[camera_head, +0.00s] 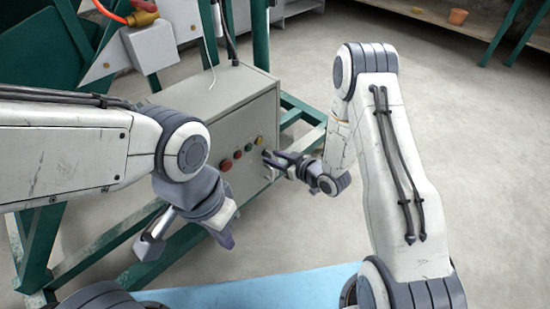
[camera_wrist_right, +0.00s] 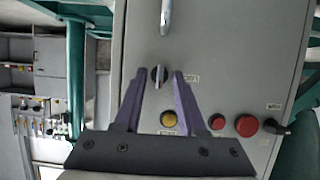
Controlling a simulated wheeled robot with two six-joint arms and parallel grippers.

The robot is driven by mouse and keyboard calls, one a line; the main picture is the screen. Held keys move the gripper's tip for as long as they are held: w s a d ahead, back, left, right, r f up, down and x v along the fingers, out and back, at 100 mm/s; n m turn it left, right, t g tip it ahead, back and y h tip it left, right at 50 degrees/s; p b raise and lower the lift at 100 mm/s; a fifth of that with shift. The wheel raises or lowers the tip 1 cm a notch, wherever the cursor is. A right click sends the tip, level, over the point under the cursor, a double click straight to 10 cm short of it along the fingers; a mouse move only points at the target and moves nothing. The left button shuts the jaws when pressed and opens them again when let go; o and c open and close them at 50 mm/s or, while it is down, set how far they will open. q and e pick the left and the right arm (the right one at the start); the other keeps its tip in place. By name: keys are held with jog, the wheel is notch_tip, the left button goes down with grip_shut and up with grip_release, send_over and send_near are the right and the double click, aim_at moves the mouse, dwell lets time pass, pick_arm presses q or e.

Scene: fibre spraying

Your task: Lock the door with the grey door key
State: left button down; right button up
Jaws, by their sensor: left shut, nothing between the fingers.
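A grey control cabinet (camera_head: 190,120) stands in the middle of the head view. In the right wrist view, a small round black switch with an upright light-grey bar (camera_wrist_right: 159,75), which looks like the grey key, sits on the cabinet face. My right gripper (camera_wrist_right: 159,73) is open, with one purple finger on each side of it and a gap on both sides. In the head view, my right gripper (camera_head: 272,159) is at the cabinet's right front edge and hides the key. My left gripper (camera_head: 229,239) is shut and empty, low in front of the cabinet.
A yellow button (camera_wrist_right: 168,118), a small red button (camera_wrist_right: 217,122), a large red button (camera_wrist_right: 247,126) and a black knob (camera_wrist_right: 280,128) line the face. A metal handle (camera_wrist_right: 166,14) is beyond the key. Green frame legs (camera_head: 300,112) stand beside the cabinet. Floor right is clear.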

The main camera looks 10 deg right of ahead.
jog(key=shift+r, duration=0.1)
jog(key=p+v, duration=0.4)
jog(key=v, duration=0.6)
jog(key=shift+s+d, duration=0.2)
